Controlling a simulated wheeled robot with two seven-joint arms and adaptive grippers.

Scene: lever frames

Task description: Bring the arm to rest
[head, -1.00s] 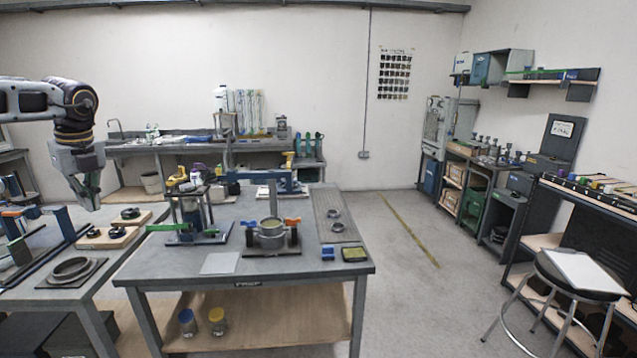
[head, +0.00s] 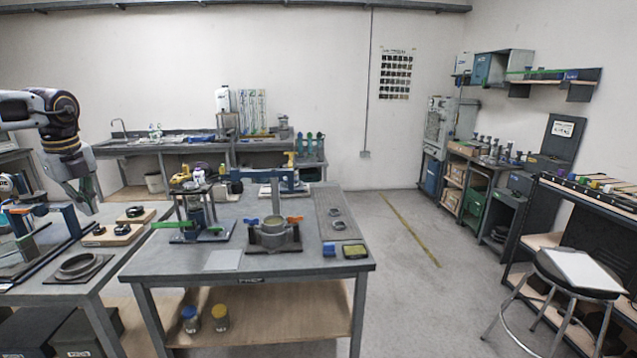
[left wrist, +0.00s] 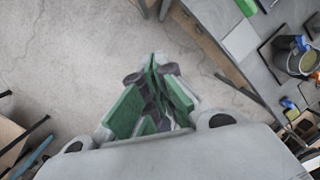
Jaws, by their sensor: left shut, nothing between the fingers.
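My left arm comes in at the left edge of the head view, with its left gripper (head: 91,208) hanging down above the left table. The gripper is shut and holds nothing. In the left wrist view its green and grey fingers (left wrist: 153,70) meet over bare floor, beside the edge of a table. My right gripper is not in view.
The middle table (head: 300,267) holds a ring fixture (head: 274,236) and a frame with a green lever (head: 195,222). The left table carries a wooden board (head: 115,234) and a dark ring (head: 78,264). A stool (head: 578,290) stands at right. Floor between is clear.

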